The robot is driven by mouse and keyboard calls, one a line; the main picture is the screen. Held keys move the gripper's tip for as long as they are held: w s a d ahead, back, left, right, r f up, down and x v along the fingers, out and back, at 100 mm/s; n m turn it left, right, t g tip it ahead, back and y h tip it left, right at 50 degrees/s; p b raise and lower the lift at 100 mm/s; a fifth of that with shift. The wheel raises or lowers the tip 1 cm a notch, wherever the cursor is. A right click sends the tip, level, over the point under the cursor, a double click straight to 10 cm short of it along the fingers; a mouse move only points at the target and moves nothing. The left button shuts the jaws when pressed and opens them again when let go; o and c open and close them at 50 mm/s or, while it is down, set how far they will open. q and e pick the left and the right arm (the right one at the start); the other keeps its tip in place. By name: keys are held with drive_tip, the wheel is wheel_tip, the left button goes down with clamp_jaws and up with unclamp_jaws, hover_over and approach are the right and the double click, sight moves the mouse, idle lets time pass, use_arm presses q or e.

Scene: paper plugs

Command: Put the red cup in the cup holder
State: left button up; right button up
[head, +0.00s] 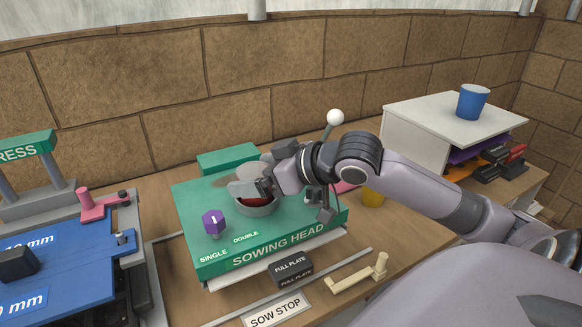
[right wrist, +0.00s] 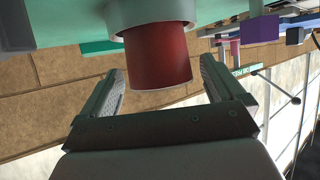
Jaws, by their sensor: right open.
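The red cup (head: 257,202) sits inside a grey round holder (head: 258,211) on the green sowing head (head: 215,250). My right gripper (head: 256,188) is just above it and hides part of the cup. In the right wrist view, which looks turned over, the red cup (right wrist: 157,57) stands out of a pale green-grey ring (right wrist: 150,12). My right gripper's open fingers (right wrist: 165,92) are on either side of the cup, with gaps visible on both sides. My left gripper is not in view.
A purple knob (head: 214,222) is left of the holder. A white-knobbed lever (head: 335,118) stands behind my right arm. A yellow object (head: 372,197) is partly hidden under that arm. A blue cup (head: 472,102) stands on a white cabinet (head: 420,115). A blue press plate (head: 75,260) is at left.

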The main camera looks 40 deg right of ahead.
drive_tip(key=v, duration=0.3)
drive_tip(key=shift+s+f, duration=0.1)
drive_tip(key=v, duration=0.6)
idle(0.4)
drive_tip(key=shift+s, duration=0.1)
idle(0.3)
